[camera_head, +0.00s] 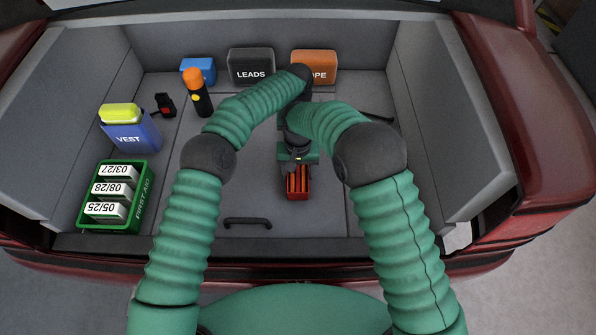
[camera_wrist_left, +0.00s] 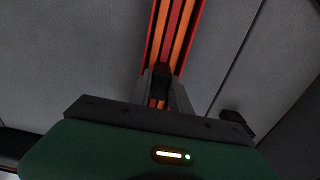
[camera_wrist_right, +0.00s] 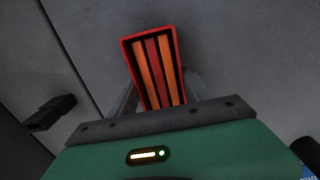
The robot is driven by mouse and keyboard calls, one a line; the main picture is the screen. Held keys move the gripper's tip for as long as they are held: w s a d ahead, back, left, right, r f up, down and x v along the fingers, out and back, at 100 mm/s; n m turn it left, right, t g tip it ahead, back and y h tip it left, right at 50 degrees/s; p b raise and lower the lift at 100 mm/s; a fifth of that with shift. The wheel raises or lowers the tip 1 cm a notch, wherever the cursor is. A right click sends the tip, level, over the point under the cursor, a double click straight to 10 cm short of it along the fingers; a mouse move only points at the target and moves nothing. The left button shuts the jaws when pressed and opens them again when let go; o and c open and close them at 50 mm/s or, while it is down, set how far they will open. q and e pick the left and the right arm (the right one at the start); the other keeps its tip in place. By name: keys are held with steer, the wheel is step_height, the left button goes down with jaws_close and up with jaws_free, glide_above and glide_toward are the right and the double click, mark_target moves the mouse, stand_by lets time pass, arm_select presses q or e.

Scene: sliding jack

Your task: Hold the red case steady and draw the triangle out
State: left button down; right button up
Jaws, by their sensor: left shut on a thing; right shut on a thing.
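The red case (camera_head: 306,186) is a narrow open sleeve near the middle of the boot floor; its rim also shows in the right wrist view (camera_wrist_right: 148,33). Orange and red bars of the folded triangle (camera_wrist_right: 153,72) lie inside it. My right gripper (camera_head: 298,161) is shut on the red case, its fingers along both sides. In the left wrist view my left gripper (camera_wrist_left: 161,88) is shut around orange and red bars, seemingly the triangle (camera_wrist_left: 172,35), with a dark block between the fingers. In the head view my arms hide the left gripper and its hold.
A green first aid crate (camera_head: 147,165), a blue vest box (camera_head: 142,143) and an orange-topped torch (camera_head: 200,99) stand at the left. A blue box (camera_head: 198,66), a black leads bag (camera_head: 251,63) and an orange bag (camera_head: 325,64) line the back. A floor handle (camera_head: 247,222) lies in front.

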arm_select(q)
steer(key=shift+r, duration=2.05)
arm_select(e)
steer(key=o, duration=1.5)
steer(key=shift+c, duration=0.2)
